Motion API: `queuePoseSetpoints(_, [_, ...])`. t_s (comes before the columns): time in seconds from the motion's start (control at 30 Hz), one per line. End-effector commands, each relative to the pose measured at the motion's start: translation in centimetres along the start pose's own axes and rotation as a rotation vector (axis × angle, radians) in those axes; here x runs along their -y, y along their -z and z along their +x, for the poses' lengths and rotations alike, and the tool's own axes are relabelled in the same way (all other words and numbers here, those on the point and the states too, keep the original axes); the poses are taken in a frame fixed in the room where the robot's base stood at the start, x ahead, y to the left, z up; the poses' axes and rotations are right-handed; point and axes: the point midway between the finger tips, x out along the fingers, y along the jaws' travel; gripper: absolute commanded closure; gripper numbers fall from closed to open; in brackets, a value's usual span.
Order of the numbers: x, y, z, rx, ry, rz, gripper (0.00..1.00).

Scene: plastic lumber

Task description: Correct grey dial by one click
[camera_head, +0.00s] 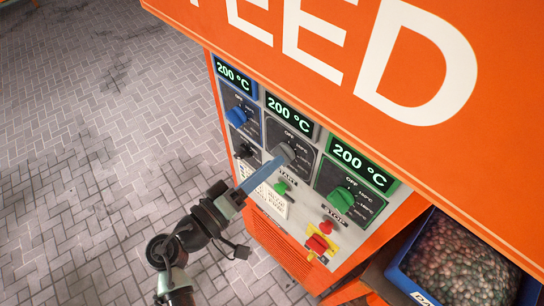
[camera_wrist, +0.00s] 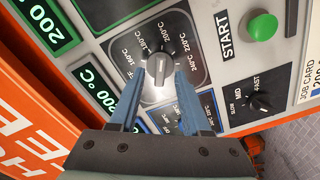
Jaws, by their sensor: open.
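The grey dial (camera_head: 284,152) is the middle of three dials on the orange machine's control panel. Its display (camera_head: 291,115) reads 200 °C. In the wrist view, the grey dial (camera_wrist: 159,67) sits on a dark plate with temperature marks around it. My gripper (camera_head: 274,164) reaches up to it from the lower left. In the wrist view, my gripper (camera_wrist: 160,72) has its blue fingers on either side of the knob, open. I cannot tell whether the fingertips touch it. The fingers hide part of the scale, and the knob's exact pointing is unclear.
A blue dial (camera_head: 237,116) is to the left and a green dial (camera_head: 342,199) to the right, both under 200 °C displays. A green START button (camera_head: 281,188), red STOP button (camera_head: 326,227) and red-yellow switch (camera_head: 318,244) lie below. A blue bin (camera_head: 408,283) holds pellets.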

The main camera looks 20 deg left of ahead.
Motion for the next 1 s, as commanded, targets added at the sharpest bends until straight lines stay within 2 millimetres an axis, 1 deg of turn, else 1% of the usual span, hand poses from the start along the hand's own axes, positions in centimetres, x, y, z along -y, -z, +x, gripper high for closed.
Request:
queuePoseSetpoints(0.03, [-0.15, 0.14, 0.55, 0.000, 0.000, 0.001, 0.53])
queuePoseSetpoints(0.17, [-0.03, 0.04, 1.34, 0.000, 0.001, 0.001, 0.53])
queuePoseSetpoints(0.47, [0.04, 0.01, 1.51, -0.001, 0.001, 0.002, 0.53])
queuePoseSetpoints(0.5, [0.04, 0.01, 1.51, -0.001, 0.001, 0.002, 0.60])
queuePoseSetpoints(0.67, [0.04, 0.01, 1.49, -0.001, 0.001, 0.001, 0.89])
queuePoseSetpoints(0.7, [0.04, 0.01, 1.49, -0.001, 0.001, 0.001, 0.96])
queuePoseSetpoints(0.73, [0.04, 0.01, 1.49, -0.001, 0.001, 0.001, 1.00])
queuePoseSetpoints(1.0, [0.03, 0.01, 1.48, -0.001, 0.001, 0.001, 1.00])
